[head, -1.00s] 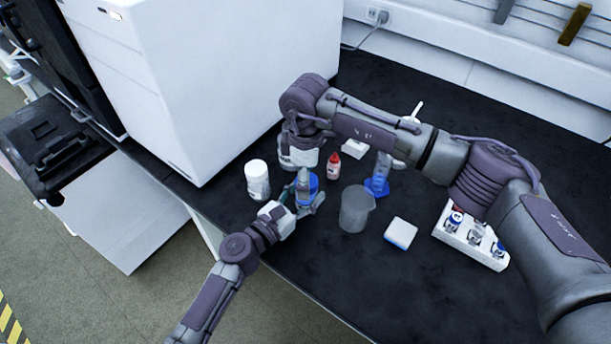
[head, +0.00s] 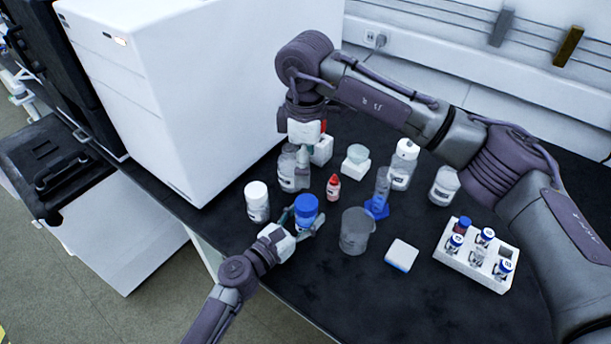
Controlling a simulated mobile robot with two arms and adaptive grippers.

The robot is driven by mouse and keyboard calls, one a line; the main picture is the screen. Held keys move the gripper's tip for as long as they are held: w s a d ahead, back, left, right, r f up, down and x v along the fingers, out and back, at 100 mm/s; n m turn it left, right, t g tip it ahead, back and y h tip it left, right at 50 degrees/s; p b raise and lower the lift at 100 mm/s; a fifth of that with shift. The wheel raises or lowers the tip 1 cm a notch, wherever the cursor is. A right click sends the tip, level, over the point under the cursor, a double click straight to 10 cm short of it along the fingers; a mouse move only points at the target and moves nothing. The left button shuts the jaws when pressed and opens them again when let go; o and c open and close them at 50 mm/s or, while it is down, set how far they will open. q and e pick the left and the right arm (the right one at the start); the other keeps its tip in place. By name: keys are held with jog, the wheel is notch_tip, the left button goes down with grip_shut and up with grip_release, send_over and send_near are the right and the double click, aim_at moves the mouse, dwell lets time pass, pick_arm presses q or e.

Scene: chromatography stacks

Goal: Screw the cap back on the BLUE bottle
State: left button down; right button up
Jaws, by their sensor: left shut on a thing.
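A blue-capped bottle (head: 305,206) stands at the front left of the dark bench. Its blue cap sits on its top; how tightly it is screwed cannot be told. My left gripper (head: 306,226) is shut around the bottle's body low down, hiding part of it. My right gripper (head: 302,152) points downward above and behind the blue cap, apart from it. Its fingers overlap a clear glass bottle (head: 288,177) behind, so whether they are open or shut is unclear.
A white-capped jar (head: 257,203), a small red-capped bottle (head: 333,188) and a beaker (head: 355,233) stand close around. A measuring cylinder (head: 381,190), a white-blue block (head: 402,256) and a vial rack (head: 458,263) are to the right. The bench front is clear.

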jog(key=shift+r, duration=0.3)
pick_arm(q)
jog(key=shift+c, duration=1.4)
grip_release()
jog(key=v, duration=1.2)
jog(key=shift+a, duration=0.1)
